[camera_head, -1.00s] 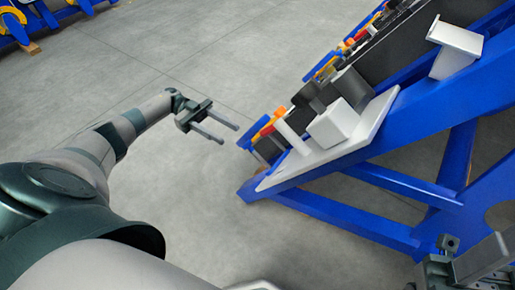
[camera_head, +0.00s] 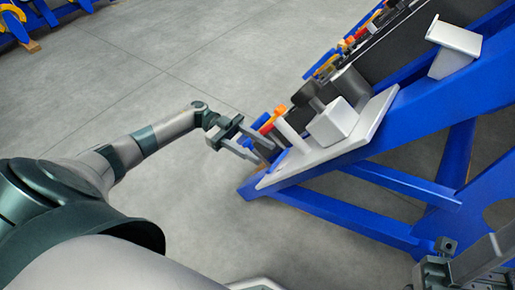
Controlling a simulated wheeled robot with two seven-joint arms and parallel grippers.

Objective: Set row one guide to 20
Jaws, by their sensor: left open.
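The chassis (camera_head: 420,125) is a blue sloping frame on the right. A row of small coloured parts runs along its far side; the nearest are an orange part (camera_head: 279,111), a red part (camera_head: 266,128) and a blue part (camera_head: 262,121). I cannot tell which of them is the row one guide, and no scale or number is readable. My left gripper (camera_head: 265,153) is open, with its two fingers at the lower end of this row, close to the blue part. Contact cannot be told. My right gripper (camera_head: 462,265) is partly in view at the lower right corner.
A light grey plate (camera_head: 290,172) with a white block (camera_head: 333,124) and dark cylinders (camera_head: 351,86) sits on the frame's near end. A white bracket (camera_head: 452,48) stands higher up. Grey floor (camera_head: 190,70) is clear to the left. Another blue frame is at the top left.

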